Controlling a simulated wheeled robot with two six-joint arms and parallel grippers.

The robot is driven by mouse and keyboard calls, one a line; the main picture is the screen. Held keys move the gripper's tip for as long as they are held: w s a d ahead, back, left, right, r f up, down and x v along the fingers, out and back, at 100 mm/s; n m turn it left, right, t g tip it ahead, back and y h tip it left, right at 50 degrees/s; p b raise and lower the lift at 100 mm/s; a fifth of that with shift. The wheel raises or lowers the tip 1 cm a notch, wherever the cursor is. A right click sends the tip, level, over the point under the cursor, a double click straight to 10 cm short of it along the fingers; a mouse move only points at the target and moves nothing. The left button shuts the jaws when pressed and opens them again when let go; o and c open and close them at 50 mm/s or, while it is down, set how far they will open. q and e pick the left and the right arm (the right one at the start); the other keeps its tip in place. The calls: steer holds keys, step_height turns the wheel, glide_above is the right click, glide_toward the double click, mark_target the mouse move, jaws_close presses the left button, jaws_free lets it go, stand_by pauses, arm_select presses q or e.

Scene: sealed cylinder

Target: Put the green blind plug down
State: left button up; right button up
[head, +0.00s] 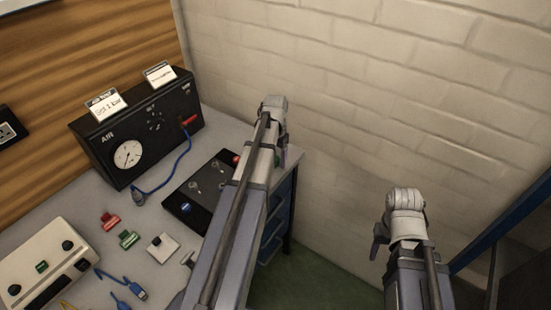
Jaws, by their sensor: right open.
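A small green plug-like block (128,239), most likely the green blind plug, lies on the grey bench top in the head view, between a red block (110,221) and a white block (162,247). No gripper touches it. My right gripper (379,241) is at the right, beside its arm, open and well away from the bench; its fingers show poorly. My left arm reaches up across the middle, over the bench's right end, and its gripper is hidden. A bit of green shows beside that arm; I cannot tell what it is.
A black AIR box (115,130) with a gauge stands at the back, its blue hose running to the bench. A black panel (188,212) lies partly behind my left arm. A pale instrument box (40,262) and blue leads (128,288) are front left. A brick wall (370,100) closes the right.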

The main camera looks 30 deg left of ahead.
arm_select(q)
steer(key=shift+r, duration=0.15)
step_height(320, 180, up, 13)
steer(key=p, duration=1.3)
steer(key=s+d+m, duration=0.1)
steer(key=s+d, duration=0.4)
steer(key=d, duration=0.5)
steer(key=s+d+m, duration=0.1)
steer(key=s+d, duration=0.5)
steer(key=d, duration=0.4)
steer(key=s+d+y, duration=0.1)
steer(key=s+d, duration=0.4)
steer(key=d, duration=0.5)
steer(key=shift+s+d+m, duration=0.25)
steer(key=shift+m, duration=0.15)
